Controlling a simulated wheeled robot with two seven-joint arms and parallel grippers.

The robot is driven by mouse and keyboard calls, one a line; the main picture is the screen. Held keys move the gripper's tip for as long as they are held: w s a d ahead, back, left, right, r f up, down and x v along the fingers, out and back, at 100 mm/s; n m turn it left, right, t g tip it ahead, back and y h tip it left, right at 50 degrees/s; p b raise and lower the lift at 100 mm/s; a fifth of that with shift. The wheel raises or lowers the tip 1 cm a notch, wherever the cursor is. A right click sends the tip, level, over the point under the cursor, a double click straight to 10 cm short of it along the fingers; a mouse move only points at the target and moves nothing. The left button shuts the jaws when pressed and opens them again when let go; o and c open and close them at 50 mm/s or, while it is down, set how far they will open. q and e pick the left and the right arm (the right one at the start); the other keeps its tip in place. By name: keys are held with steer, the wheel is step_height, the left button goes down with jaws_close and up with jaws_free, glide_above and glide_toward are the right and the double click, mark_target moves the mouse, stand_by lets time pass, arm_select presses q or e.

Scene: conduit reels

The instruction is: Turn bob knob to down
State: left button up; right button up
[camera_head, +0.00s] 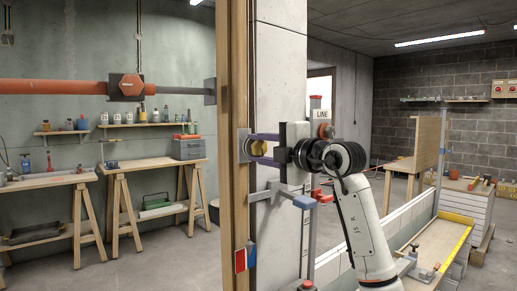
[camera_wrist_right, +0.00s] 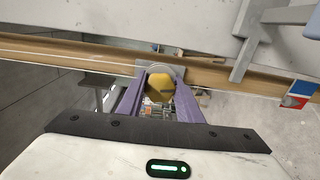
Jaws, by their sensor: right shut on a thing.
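The bob knob (camera_head: 257,148) is a round yellow knob on a grey plate on the wooden post. It also shows in the middle of the right wrist view (camera_wrist_right: 159,90), with a short dark mark on its face. My right gripper (camera_head: 254,147) reaches in from the right with its purple fingers on either side of the knob, and it is shut on it. In the right wrist view the two fingers (camera_wrist_right: 159,76) flank the knob, and their tips partly hide its edges. My left gripper is out of view.
The wooden post (camera_head: 231,80) stands beside a pale wall panel (camera_head: 280,60). A grey bracket with red ends (camera_head: 305,202) and a red-blue tag (camera_head: 245,257) sit below the knob. A LINE sign (camera_head: 321,114) stands behind my arm. Workbenches (camera_head: 150,163) stand at the left, with open floor before them.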

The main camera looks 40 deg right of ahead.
steer(key=o, duration=1)
steer(key=shift+f, duration=0.1)
steer(key=s, duration=1)
steer(key=shift+s+d+b, duration=0.15)
steer(key=shift+d+b, duration=0.2)
steer(key=shift+b, duration=0.05)
